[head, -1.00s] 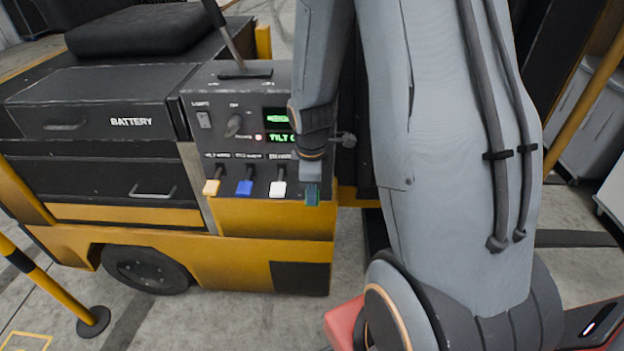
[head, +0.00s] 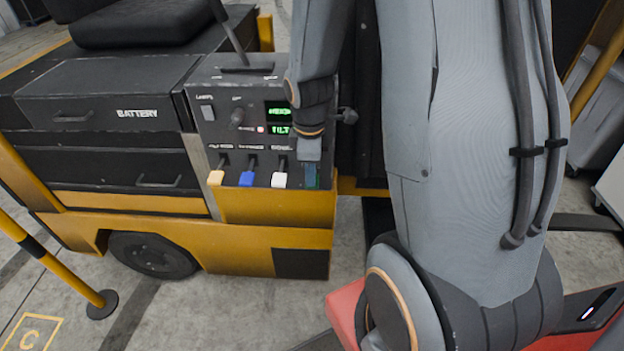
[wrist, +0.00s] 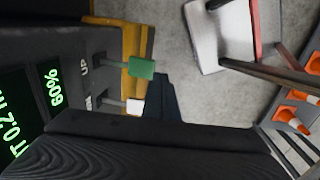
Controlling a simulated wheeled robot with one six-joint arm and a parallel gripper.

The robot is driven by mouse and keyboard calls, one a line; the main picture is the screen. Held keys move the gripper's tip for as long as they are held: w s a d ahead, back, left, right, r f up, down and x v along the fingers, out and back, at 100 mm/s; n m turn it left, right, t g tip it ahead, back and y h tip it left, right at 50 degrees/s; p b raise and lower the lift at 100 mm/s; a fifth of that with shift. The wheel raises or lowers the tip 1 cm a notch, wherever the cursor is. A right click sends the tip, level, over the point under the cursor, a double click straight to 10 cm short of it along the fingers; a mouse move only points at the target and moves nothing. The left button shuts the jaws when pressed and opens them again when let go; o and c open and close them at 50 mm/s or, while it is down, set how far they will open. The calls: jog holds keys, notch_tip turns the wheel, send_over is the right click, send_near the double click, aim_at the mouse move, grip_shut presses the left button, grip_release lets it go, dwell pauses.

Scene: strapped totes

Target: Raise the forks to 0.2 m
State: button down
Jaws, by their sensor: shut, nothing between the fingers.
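The forklift's control panel (head: 240,110) carries orange (head: 215,178), blue (head: 247,179) and white (head: 279,180) levers in the head view. The wrist view shows a green lever (wrist: 141,67) beside an UP label, and a pale lever (wrist: 133,106) below it. My wrist hides the panel's right end in the head view. A lit display (wrist: 15,110) is cut off but appears to read 0.2, with 60% beside it. The forks are not clearly seen.
The yellow forklift body (head: 270,208) and BATTERY drawer (head: 110,95) lie left of my arm. A yellow-black post (head: 60,265) stands at the front left. Orange cones (wrist: 295,120) show at the right of the wrist view. Grey floor is open in front.

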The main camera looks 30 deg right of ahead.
notch_tip(320, 180, up, 7)
jog(key=s+a+b, duration=0.1)
jog(key=s, duration=0.1)
jog(key=shift+s+f, duration=0.2)
jog(key=shift+a, duration=0.15)
dwell(0.8)
jog(key=s+a+f+m+b, duration=0.3)
jog(key=s+a+m+b, duration=0.1)
jog(key=m, duration=0.8)
jog(key=shift+a+f+y, duration=0.3)
jog(key=shift+a+f, duration=0.05)
jog(key=shift+a, duration=0.5)
